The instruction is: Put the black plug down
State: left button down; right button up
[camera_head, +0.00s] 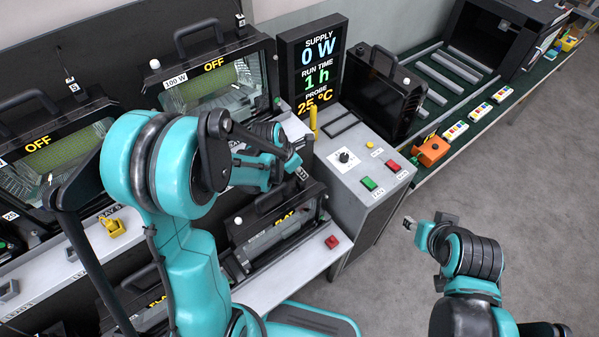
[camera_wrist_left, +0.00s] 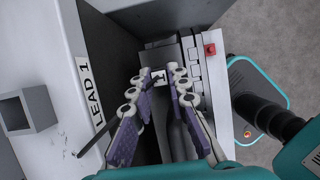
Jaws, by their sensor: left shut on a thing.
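My left gripper (camera_head: 297,165) is over the bench just left of the grey control cabinet. In the left wrist view its two fingers (camera_wrist_left: 160,90) are closed in on a dark thing, which I take to be the black plug (camera_wrist_left: 160,91). A white tag marked 1 (camera_wrist_left: 160,77) shows between the fingertips. The plug is mostly hidden by the fingers, and a black cable (camera_wrist_left: 96,138) trails to the left. A "LEAD 1" label (camera_wrist_left: 92,95) and a grey square holder (camera_wrist_left: 30,110) are left of the fingers. My right gripper (camera_head: 427,222) is empty, fingertips apart, over the floor.
Floodlight housings (camera_head: 215,65) marked OFF stand along the back. Another housing (camera_head: 275,228) lies flat under my left gripper. The control cabinet (camera_head: 350,165) carries green and red buttons beside the display (camera_head: 312,65). A roller conveyor (camera_head: 445,75) runs at back right. The right floor is clear.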

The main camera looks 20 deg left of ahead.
pick_arm(q)
jog(key=shift+f+b, duration=0.55)
jog(key=c, duration=1.5)
grip_release()
jog(key=shift+o, duration=0.2)
jog(key=shift+r+p, duration=0.55)
jog(key=p+v, duration=0.3)
jog(key=v, duration=0.8)
jog(key=s+r+m+t+y, duration=0.1)
jog(key=s+r+m, duration=0.3)
jog(key=m, duration=1)
jog(key=s+r+m+t+y, duration=0.1)
jog(key=s+r+m, duration=0.3)
jog(key=s+m, duration=0.5)
jog(key=m+t, duration=0.1)
jog(key=m, duration=0.4)
jog(key=shift+s+t+y, duration=0.25)
jog(key=shift+t+y, duration=0.05)
jog(key=shift+y, duration=0.1)
